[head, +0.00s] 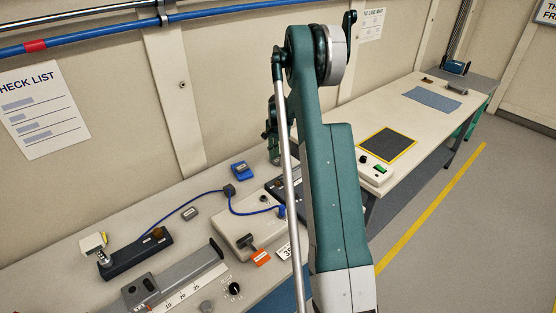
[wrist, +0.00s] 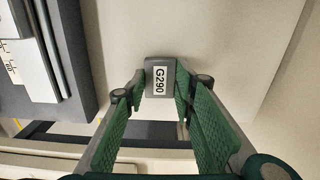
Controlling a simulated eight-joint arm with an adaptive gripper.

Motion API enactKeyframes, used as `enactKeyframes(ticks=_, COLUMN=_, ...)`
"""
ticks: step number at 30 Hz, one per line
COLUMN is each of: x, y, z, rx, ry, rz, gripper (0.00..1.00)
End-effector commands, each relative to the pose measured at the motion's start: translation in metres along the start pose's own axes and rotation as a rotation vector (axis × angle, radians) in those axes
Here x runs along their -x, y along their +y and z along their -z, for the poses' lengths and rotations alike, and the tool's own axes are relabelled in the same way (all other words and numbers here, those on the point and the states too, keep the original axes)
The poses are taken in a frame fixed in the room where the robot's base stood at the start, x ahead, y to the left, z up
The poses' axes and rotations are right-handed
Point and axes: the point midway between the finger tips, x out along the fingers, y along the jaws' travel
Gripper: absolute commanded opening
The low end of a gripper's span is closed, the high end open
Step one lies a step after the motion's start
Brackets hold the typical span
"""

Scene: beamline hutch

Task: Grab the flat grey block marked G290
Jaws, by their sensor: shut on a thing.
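The flat grey block marked G290 (wrist: 160,64) is in the wrist view, with its white label facing the camera. My gripper (wrist: 161,82) is shut on it, one green finger on each side at the tips. In the head view my arm hides most of the gripper, and I cannot make out the block there. How far the block is from the surface behind it is hard to tell.
The near bench holds a grey rail with a scale (head: 178,291), a beige box (head: 247,228) with a blue cable, a blue block (head: 239,170) and a small grey block (head: 190,213). The far bench has a dark yellow-edged mat (head: 387,145) and a blue mat (head: 431,99).

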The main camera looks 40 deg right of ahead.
Motion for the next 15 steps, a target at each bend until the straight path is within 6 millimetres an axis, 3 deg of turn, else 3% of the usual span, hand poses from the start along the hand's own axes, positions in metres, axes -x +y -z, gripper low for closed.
enactKeyframes(ticks=15, x=0.069, y=0.0, z=0.0, rx=0.0, ry=0.0, rz=0.0, gripper=0.13)
